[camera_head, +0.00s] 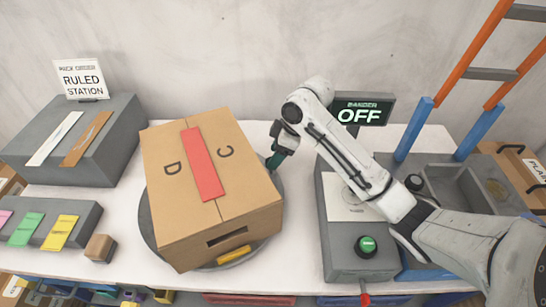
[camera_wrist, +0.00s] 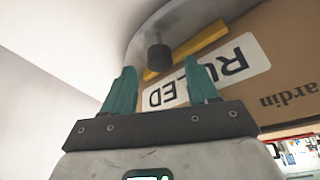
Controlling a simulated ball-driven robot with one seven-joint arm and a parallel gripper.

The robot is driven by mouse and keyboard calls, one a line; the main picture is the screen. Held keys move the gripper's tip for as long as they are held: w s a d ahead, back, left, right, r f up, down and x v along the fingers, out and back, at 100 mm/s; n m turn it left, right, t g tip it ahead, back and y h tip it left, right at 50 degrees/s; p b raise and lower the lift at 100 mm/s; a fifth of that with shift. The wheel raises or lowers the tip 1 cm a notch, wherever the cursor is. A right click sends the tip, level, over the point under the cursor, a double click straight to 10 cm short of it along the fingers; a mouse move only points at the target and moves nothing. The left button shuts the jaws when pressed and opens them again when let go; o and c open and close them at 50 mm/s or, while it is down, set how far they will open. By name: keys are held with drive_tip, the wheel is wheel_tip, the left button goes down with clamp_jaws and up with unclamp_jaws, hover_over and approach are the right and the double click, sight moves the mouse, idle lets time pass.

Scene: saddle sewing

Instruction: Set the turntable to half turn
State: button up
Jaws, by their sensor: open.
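The turntable (camera_head: 149,228) is a grey disc on the white table. A large cardboard box (camera_head: 165,215) rests on it, slightly askew, with a red strip (camera_head: 204,165) on top and the letters C and D. My gripper (camera_head: 275,160) is at the box's right side, low by the disc's edge. In the wrist view its teal fingers (camera_wrist: 164,78) are open and apart. A dark round peg (camera_wrist: 159,57) at the disc's edge (camera_wrist: 170,18) shows just past and between the fingertips. I cannot tell whether they touch it.
A yellow strip (camera_head: 234,255) lies on the disc's front. A control box with a green button (camera_head: 367,246) stands right of the disc, and a sign reading OFF (camera_head: 361,112) is behind. A grey stand (camera_head: 110,150) and small wooden block (camera_head: 100,248) are at left.

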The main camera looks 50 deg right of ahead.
drive_tip(key=shift+x, duration=1.25)
drive_tip(key=shift+c, duration=0.2)
clamp_jaws()
